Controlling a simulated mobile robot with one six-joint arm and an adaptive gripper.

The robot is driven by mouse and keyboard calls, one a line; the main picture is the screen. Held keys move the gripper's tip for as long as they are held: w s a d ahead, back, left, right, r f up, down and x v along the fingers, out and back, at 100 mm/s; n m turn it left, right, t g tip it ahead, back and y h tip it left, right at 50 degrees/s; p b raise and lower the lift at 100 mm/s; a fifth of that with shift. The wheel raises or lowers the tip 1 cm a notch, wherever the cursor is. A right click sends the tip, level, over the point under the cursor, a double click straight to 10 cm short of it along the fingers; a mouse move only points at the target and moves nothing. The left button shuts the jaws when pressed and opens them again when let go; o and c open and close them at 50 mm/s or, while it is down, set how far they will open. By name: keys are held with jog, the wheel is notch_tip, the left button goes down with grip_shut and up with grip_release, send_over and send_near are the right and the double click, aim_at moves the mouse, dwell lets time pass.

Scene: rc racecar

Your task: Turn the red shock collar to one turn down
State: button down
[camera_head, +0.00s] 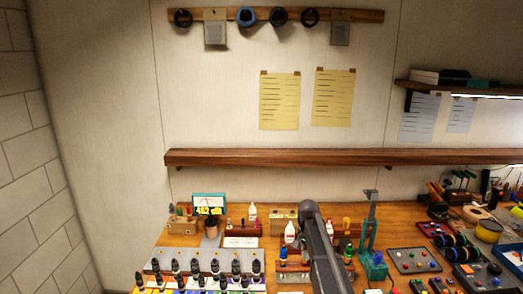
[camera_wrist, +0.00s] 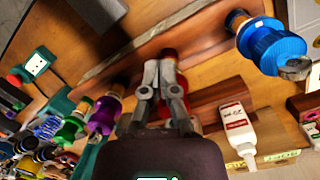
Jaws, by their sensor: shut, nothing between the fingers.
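A blue collar (camera_wrist: 268,45) is at the upper right, a purple collar (camera_wrist: 104,115) at the left and a green one (camera_wrist: 68,131) further left. In the head view my arm hides my gripper, and I cannot surely pick out the red collar there.
A white bottle (camera_wrist: 238,128) stands to the right of my gripper in the wrist view. In the head view a green press-like stand (camera_head: 371,240) is right of my arm. Racks of small dark-topped items (camera_head: 205,265) fill the bench's left front. A wooden shelf (camera_head: 330,157) runs above.

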jog(key=shift+w, duration=0.35)
dwell(0.5)
jog(key=shift+w+a+f, duration=0.1)
jog(key=shift+w+a, duration=0.3)
jog(key=shift+a, duration=0.35)
dwell(0.6)
jog(key=shift+s+a, duration=0.25)
jog(key=shift+a, duration=0.1)
dwell(0.4)
notch_tip(320, 180, up, 6)
jog(key=p, duration=0.6)
jog(key=shift+w, duration=0.45)
jog(key=s+d+f+n+b, duration=0.1)
jog(key=s+f+n+b, duration=0.2)
jog(key=s, duration=1.1)
jog(key=s+d+f+n+t+b, duration=0.1)
jog(key=s+f+n+b, duration=0.2)
jog(key=s, duration=1.1)
jog(key=shift+d+t, duration=0.3)
